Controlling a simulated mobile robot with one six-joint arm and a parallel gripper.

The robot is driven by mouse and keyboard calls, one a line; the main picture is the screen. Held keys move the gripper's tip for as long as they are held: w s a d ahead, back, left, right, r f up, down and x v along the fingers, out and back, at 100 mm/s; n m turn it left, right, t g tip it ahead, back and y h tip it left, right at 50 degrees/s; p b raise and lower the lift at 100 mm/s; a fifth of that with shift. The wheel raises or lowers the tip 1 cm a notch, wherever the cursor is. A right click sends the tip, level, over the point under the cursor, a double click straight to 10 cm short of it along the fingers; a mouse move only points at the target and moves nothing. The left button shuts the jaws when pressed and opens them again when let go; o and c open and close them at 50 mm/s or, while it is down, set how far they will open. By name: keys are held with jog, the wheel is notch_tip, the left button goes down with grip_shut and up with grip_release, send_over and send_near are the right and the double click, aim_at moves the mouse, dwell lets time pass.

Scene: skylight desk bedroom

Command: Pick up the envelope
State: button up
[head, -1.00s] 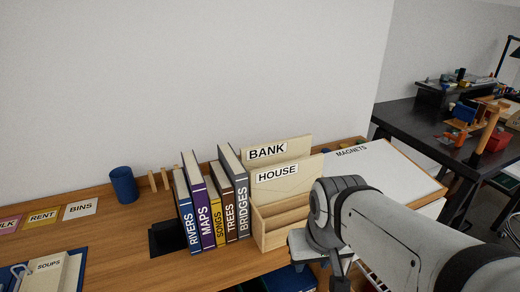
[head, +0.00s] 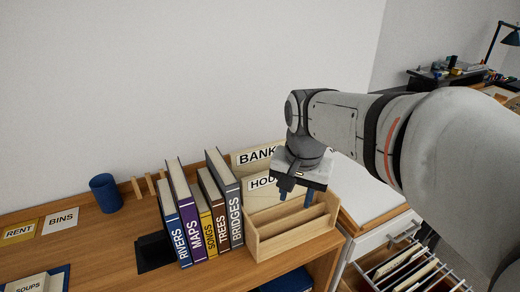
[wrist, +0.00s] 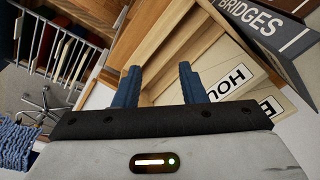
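A wooden letter sorter (head: 262,243) stands on the desk, right of the books. Two flat cream envelopes stand upright in it. The one labelled HOUSE (head: 258,202) is in front of the one labelled BANK (head: 242,167). In the wrist view the HOUSE envelope (wrist: 213,62) and the BANK envelope (wrist: 253,92) show beyond my fingers. My gripper (head: 297,197) is open and empty, fingers pointing down over the right part of the sorter. It hides part of both envelopes in the head view. In the wrist view nothing is between the fingers (wrist: 160,85).
Several upright books, with grey BRIDGES (head: 227,205) nearest, stand left of the sorter. A blue cup (head: 105,193) and label cards (head: 60,221) lie further left. An open drawer of hanging files (head: 405,268) is at the right. The wall is close behind.

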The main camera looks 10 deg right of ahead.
jog(key=w+r+m, duration=0.2)
jog(key=w+m, duration=0.1)
jog(key=w, duration=0.1)
jog(key=w+r+m+g+p, duration=0.1)
jog(key=w+r+m, duration=0.1)
jog(key=w, duration=0.2)
jog(key=w+r+m, duration=0.1)
jog(key=w+m, duration=0.2)
jog(key=w, duration=0.1)
jog(key=shift+w+a+r+m+g+p, duration=0.1)
jog(key=shift+a+r+m+g+p, duration=0.05)
jog(key=shift+r+m+g+p, duration=0.2)
jog(key=shift+w+d+f+p, duration=0.15)
jog(key=shift+f+p, duration=0.15)
jog(key=shift+f, duration=1.5)
jog(key=shift+w+d+f+p, duration=0.15)
jog(key=shift+f+p, duration=0.1)
jog(key=shift+f, duration=1.55)
jog(key=shift+a, duration=0.1)
jog(key=shift+c, duration=0.6)
grip_shut()
